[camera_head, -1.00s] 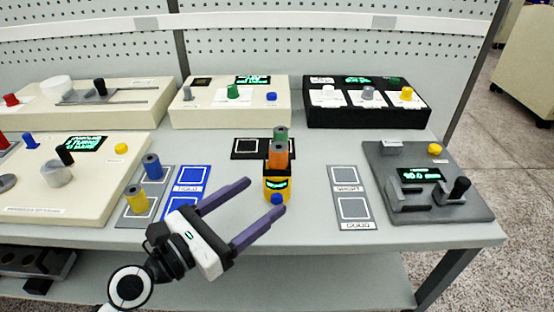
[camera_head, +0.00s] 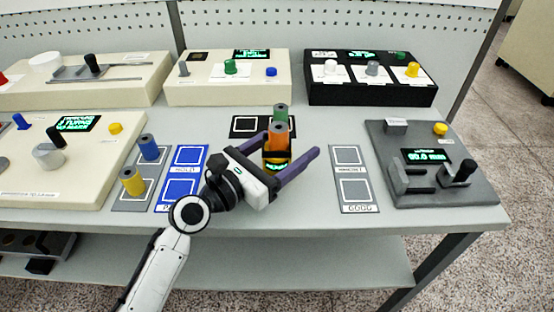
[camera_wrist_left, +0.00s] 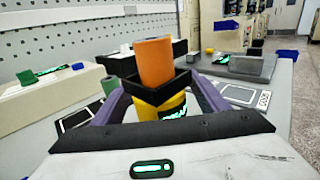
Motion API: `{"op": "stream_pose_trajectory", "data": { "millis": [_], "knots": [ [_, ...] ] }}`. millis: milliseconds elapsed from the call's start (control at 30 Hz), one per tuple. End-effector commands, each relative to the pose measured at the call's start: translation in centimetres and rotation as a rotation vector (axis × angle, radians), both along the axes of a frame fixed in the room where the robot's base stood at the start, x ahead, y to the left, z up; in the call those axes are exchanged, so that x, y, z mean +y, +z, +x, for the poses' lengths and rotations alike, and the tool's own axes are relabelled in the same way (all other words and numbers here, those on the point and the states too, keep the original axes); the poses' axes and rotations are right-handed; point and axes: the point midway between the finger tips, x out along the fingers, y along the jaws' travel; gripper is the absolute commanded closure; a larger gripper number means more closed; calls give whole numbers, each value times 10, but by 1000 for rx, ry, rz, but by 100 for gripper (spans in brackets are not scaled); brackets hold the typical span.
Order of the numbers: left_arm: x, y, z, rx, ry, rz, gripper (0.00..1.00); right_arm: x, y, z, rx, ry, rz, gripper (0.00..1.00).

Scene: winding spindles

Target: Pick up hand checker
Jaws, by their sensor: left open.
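The hand checker (camera_head: 272,157) is a yellow body with a black cup on top and a green display. An orange spindle (camera_head: 277,135) stands in its cup. In the left wrist view the checker (camera_wrist_left: 172,108) is straight ahead with the orange spindle (camera_wrist_left: 155,60) rising from it. My left gripper (camera_head: 291,143) is open, with its purple fingers on either side of the checker. I cannot tell whether a finger touches it. My right gripper is not in view.
A green spindle (camera_head: 281,110) stands just behind, by a black-framed pad (camera_head: 247,127). Grey pads (camera_head: 351,158) and a grey tester (camera_head: 460,190) lie right. Boxes with knobs line the back.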

Motion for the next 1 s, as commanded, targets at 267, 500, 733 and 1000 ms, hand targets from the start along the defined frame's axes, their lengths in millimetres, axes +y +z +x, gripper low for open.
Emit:
{"op": "stream_pose_trajectory", "data": {
  "millis": [267,500,733,1000],
  "knots": [
    [-3,0,4,-1,1,-1,32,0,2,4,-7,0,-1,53],
    [-3,0,3,-1,1,-1,71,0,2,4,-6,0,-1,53],
    [-3,2,4,-3,1,-1,83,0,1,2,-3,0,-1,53],
    [-3,32,4,-6,1,-6,83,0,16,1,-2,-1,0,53]
  ]
}}
